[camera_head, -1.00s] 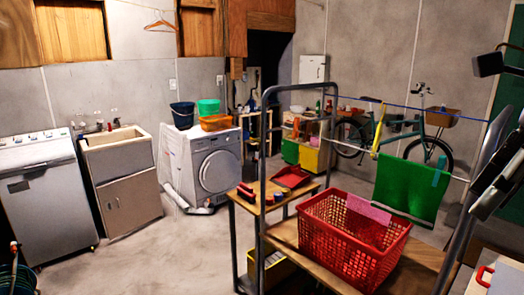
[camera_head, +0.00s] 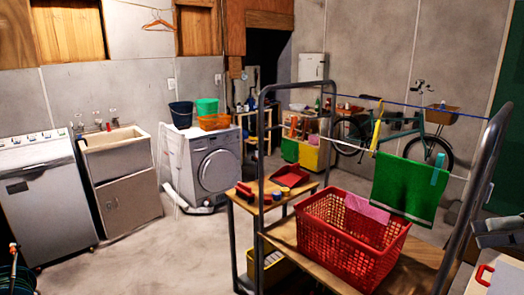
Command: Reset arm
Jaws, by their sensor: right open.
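My right gripper (camera_head: 496,232) shows only in part at the right edge of the head view. It is open, with nothing visible between its fingers. It is to the right of the grey cart frame, low, above a white item with a red handle. My left gripper is out of view. A red plastic basket (camera_head: 345,255) with a pink cloth (camera_head: 366,208) over its far rim stands on the cart's wooden shelf, to the left of my right gripper and apart from it.
The grey cart frame (camera_head: 487,165) stands between my right gripper and the basket. A green towel (camera_head: 405,190) hangs on a line behind. The washing machine (camera_head: 212,172), sink (camera_head: 117,150) and bicycle (camera_head: 400,140) are farther back. Open floor (camera_head: 150,255) lies at left.

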